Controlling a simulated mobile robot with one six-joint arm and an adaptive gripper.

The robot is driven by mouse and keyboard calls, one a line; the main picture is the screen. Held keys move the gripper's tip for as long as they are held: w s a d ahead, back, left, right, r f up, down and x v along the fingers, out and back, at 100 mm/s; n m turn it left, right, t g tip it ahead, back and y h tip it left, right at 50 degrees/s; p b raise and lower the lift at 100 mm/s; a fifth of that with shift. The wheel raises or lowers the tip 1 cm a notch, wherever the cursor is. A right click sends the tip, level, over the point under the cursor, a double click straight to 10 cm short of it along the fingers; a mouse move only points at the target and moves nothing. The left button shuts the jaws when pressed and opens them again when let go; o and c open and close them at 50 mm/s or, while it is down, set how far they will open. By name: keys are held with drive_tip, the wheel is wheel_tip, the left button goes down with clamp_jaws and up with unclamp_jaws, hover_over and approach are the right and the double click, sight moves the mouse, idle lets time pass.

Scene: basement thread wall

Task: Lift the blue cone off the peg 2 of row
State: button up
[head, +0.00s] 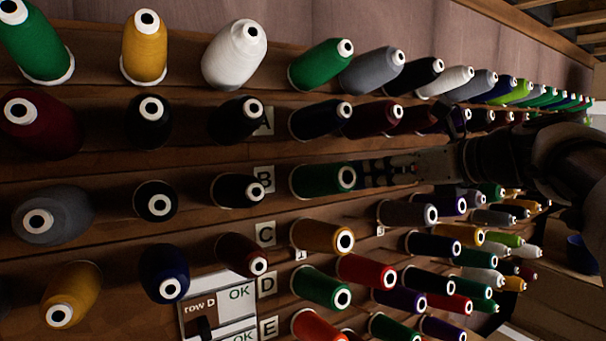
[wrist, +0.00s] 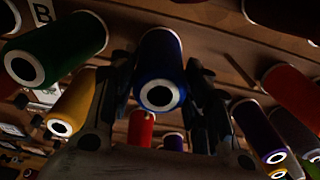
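The blue cone (wrist: 161,62) is in the middle of the wrist view, on the wall, with its white-ringed end towards the camera. My gripper (wrist: 160,75) has one dark finger on each side of it, with a narrow dark gap showing beside the cone, so the fingers look open around it. In the head view my gripper (head: 390,171) reaches in from the right along row B, just right of the green cone (head: 322,180). The blue cone there is mostly hidden by my fingers. The green cone also shows in the wrist view (wrist: 60,48), left of my gripper.
The row B label (head: 264,180) is left of the green cone. A black cone (head: 320,120) sits above; an orange-yellow cone (head: 322,237) and a red cone (head: 366,271) sit below. In the wrist view a bare peg (wrist: 240,72) is right of my gripper.

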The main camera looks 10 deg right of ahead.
drive_tip(key=c, duration=0.5)
drive_tip(key=shift+f+p+v, duration=0.2)
drive_tip(key=shift+p+v, duration=0.7)
drive_tip(key=shift+v, duration=4.75)
drive_tip(key=shift+s+d+r+p, duration=0.3)
drive_tip(key=shift+s+r+p, duration=0.45)
drive_tip(key=shift+s, duration=0.2)
drive_tip(key=shift+s+d+r+p, duration=0.3)
drive_tip(key=shift+s+r+p, duration=0.35)
drive_tip(key=shift+s+p, duration=0.25)
